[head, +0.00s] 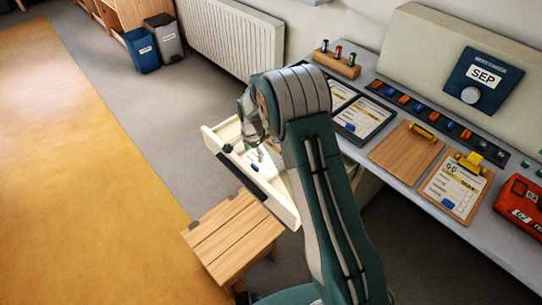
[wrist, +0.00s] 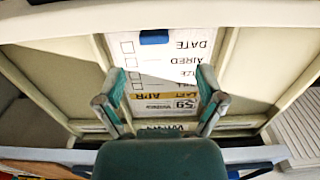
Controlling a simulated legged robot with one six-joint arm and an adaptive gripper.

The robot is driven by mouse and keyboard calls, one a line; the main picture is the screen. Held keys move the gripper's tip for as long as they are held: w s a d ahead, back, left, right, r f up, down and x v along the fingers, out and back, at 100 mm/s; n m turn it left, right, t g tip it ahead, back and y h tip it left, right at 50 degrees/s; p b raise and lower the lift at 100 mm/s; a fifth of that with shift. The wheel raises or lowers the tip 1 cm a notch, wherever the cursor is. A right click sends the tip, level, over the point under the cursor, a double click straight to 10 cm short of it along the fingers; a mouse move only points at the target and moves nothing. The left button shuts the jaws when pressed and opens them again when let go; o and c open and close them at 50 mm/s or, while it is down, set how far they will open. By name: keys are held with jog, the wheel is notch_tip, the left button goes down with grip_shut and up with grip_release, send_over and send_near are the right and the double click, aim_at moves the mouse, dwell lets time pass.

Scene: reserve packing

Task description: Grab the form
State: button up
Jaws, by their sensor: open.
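A white printed form (wrist: 180,55) lies in an open cream drawer (wrist: 62,82). In the wrist view it reads upside down, with check boxes, the word DATE and a blue piece (wrist: 154,37) at its far edge. A yellow APR label (wrist: 155,96) shows lower down; I cannot tell if it is on the same sheet. In the head view the form (head: 259,163) is partly hidden by my arm. My gripper (wrist: 160,82) is open and empty above the form, its fingers apart over it; it also shows over the drawer (head: 285,207) in the head view.
A wooden stool (head: 232,232) stands close in front of the drawer. Bins (head: 142,50) stand far back left.

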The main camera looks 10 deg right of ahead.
aim_at(255, 165)
jog(key=f, duration=0.6)
jog(key=shift+s, duration=0.35)
jog(key=c, duration=1.1)
